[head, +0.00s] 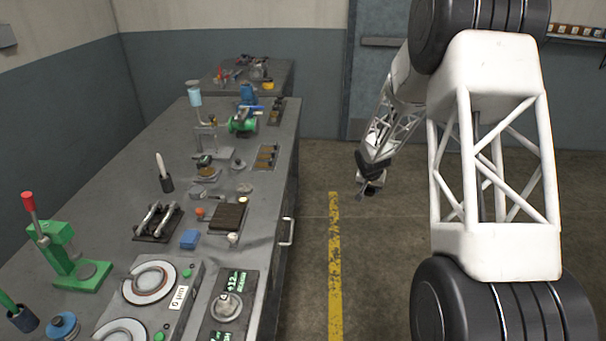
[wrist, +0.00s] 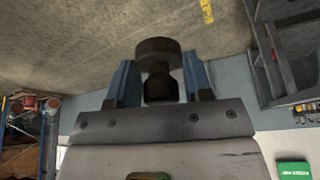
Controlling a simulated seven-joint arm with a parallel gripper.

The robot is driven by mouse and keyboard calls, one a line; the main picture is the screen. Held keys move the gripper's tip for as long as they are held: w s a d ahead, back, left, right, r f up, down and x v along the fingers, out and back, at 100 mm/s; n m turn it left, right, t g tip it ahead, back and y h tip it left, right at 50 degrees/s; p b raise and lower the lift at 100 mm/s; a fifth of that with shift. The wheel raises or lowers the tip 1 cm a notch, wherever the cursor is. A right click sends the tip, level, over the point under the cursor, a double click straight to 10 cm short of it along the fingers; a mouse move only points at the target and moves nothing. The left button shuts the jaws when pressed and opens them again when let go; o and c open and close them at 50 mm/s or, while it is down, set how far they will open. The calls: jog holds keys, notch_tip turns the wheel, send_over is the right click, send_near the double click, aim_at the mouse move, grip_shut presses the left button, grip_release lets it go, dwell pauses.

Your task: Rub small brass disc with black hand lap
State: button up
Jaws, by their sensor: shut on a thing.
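My gripper (wrist: 160,88) is shut on a dark, round-headed piece with a narrower stem, which looks like the black hand lap (wrist: 157,50). The lap sits between the two blue fingers. In the head view my gripper (head: 371,188) hangs over the open floor, to the right of the bench and apart from it. I cannot make out the small brass disc for certain. A dark tray (head: 267,157) with brownish-gold pieces lies near the bench's right edge, too small to tell apart.
The floor with a yellow stripe (head: 335,265) is clear.

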jog(key=w+a+r+m+h, duration=0.1)
jog(key=w+a+r+m, duration=0.2)
jog(key=a, duration=1.1)
jog(key=w+a+r+m, duration=0.1)
jog(key=w+a+r, duration=0.3)
jog(key=a, duration=1)
jog(key=s+a+r+m, duration=0.1)
jog(key=s+a+r, duration=0.1)
jog(key=a, duration=0.7)
jog(key=s+a+r+m+g+h, duration=0.1)
jog(key=a+r+m, duration=0.1)
jog(key=a, duration=0.8)
jog(key=s+a+r+m+g, duration=0.1)
jog(key=a+r, duration=0.3)
jog(key=a, duration=0.6)
jog(key=shift+s+a+m+h, duration=0.25)
jog(key=shift+s+m, duration=0.25)
jog(key=shift+s, duration=0.3)
